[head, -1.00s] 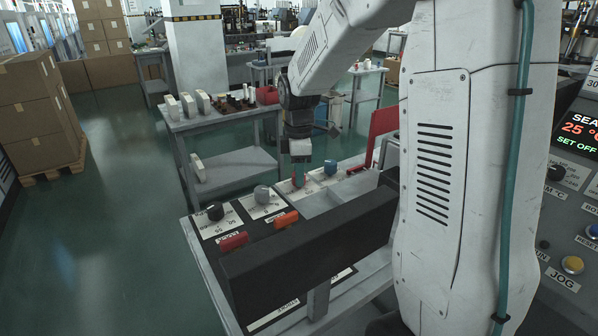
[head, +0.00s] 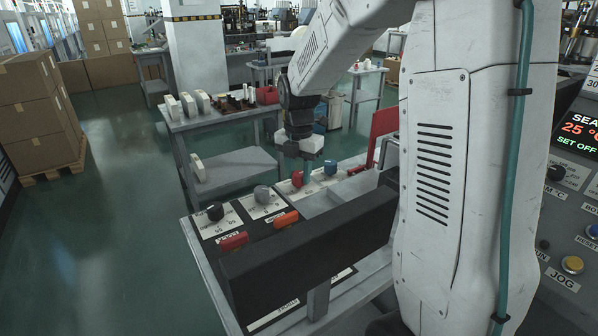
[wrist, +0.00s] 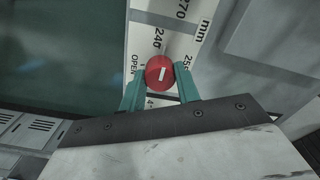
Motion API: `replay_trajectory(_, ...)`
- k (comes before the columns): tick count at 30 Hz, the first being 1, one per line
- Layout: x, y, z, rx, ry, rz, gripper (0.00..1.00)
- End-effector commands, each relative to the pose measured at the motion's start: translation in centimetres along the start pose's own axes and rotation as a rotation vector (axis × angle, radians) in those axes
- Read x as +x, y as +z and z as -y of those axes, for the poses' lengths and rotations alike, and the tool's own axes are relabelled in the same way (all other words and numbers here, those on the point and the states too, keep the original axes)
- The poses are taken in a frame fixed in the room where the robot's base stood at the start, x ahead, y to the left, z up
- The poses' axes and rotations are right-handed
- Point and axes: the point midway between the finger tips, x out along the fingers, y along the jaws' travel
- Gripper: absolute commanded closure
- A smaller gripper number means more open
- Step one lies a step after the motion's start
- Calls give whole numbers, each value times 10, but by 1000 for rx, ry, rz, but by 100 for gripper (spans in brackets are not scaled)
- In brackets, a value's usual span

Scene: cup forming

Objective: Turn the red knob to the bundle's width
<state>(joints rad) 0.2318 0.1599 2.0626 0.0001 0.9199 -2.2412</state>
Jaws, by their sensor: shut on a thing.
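The red knob (wrist: 159,72) sits on a white scale plate in the wrist view, with a short white pointer line on its face. The line runs nearly upright in that picture. My gripper (wrist: 160,80) has a teal finger on each side of the knob, shut on it. In the head view the red knob (head: 297,178) shows partly beside the fingers of my gripper (head: 304,172), which points down at the panel. I cannot pick out the bundle.
The scale plate (wrist: 168,42) carries "mm", "OPEN" and numbers such as 240 and 270. A blue knob (head: 330,167), a grey knob (head: 262,194) and a black knob (head: 215,212) share the panel. A long dark bar (head: 310,243) crosses in front. A red upright part (head: 383,133) stands behind.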

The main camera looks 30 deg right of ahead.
Motion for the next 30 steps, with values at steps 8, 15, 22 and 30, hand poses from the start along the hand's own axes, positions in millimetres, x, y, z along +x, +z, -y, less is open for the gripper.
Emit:
replay_trajectory(8, -2, 1, -1, -176, 4, 4, 91)
replay_trajectory(15, -2, 1, -1, -256, 4, 5, 91)
replay_trajectory(22, -2, 1, -1, -279, 4, 5, 91)
replay_trajectory(30, -2, 1, -2, -279, 5, 5, 91)
